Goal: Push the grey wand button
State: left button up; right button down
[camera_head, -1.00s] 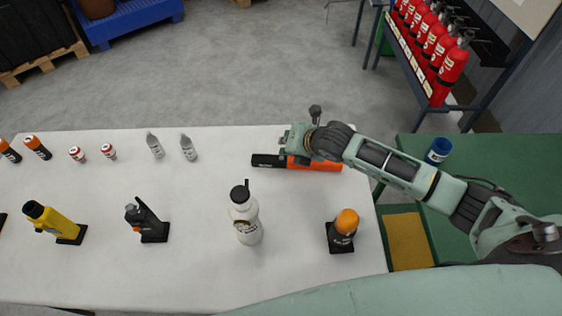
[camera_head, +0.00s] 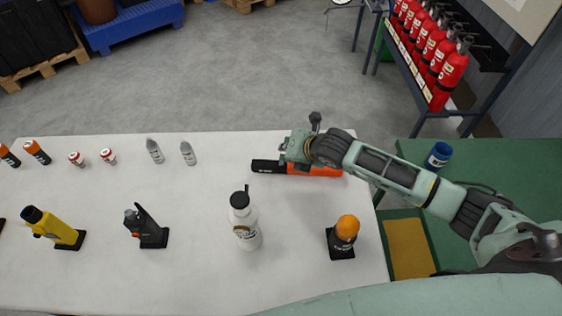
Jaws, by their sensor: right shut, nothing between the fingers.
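An orange and black wand (camera_head: 324,170) lies on the white table near its right part, black end to the left. My right gripper (camera_head: 287,158) is shut and empty, over the far side of the wand's middle. I cannot tell whether its tip touches the wand. The grey button cannot be made out; the gripper covers part of the wand. My left gripper is not in view.
On the white table (camera_head: 190,285) stand a white bottle (camera_head: 246,226), an orange-topped device (camera_head: 345,232), a black device (camera_head: 148,228), a yellow torch (camera_head: 55,228) and several small cans. A blue cup (camera_head: 438,155) is on the green surface (camera_head: 500,165) at right.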

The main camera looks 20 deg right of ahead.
jog(key=shift+f, duration=0.1)
dwell(0.4)
jog(key=shift+f, duration=0.4)
jog(key=shift+r, duration=0.1)
dwell(0.3)
jog(key=shift+r+p, duration=0.4)
jog(key=shift+p, duration=0.25)
notch_tip(320, 180, up, 6)
jog(key=p, duration=0.6)
